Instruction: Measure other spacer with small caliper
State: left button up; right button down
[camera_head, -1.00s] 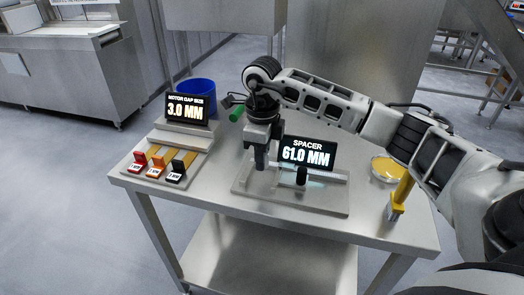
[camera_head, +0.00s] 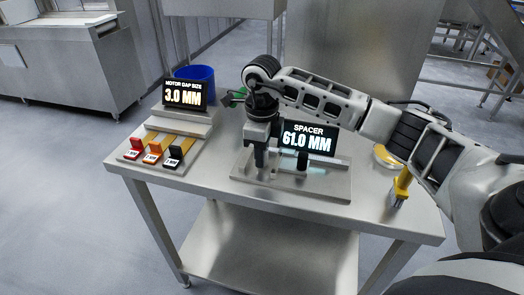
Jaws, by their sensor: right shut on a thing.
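The small caliper (camera_head: 331,189) is a grey plate with a pale bar, a black upright knob (camera_head: 302,161) and a display (camera_head: 308,139) reading "SPACER 61.0 MM". My right gripper (camera_head: 261,174) points down at the left end of the bar, left of the knob. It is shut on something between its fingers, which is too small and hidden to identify. A red spacer (camera_head: 133,152), an orange spacer (camera_head: 153,155) and a black spacer (camera_head: 174,157) sit in a row on a stepped holder (camera_head: 185,125) at left. My left gripper is out of view.
A display (camera_head: 184,94) reading "MOTOR GAP SIZE 3.0 MM" stands on the holder. A blue bin (camera_head: 195,73) is behind it. A yellow-handled tool (camera_head: 402,184) and a yellow round dish (camera_head: 384,155) are at the right. The steel table's (camera_head: 290,213) front strip is clear.

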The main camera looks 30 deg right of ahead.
jog(key=shift+f, duration=0.4)
jog(key=c, duration=1.1)
grip_release()
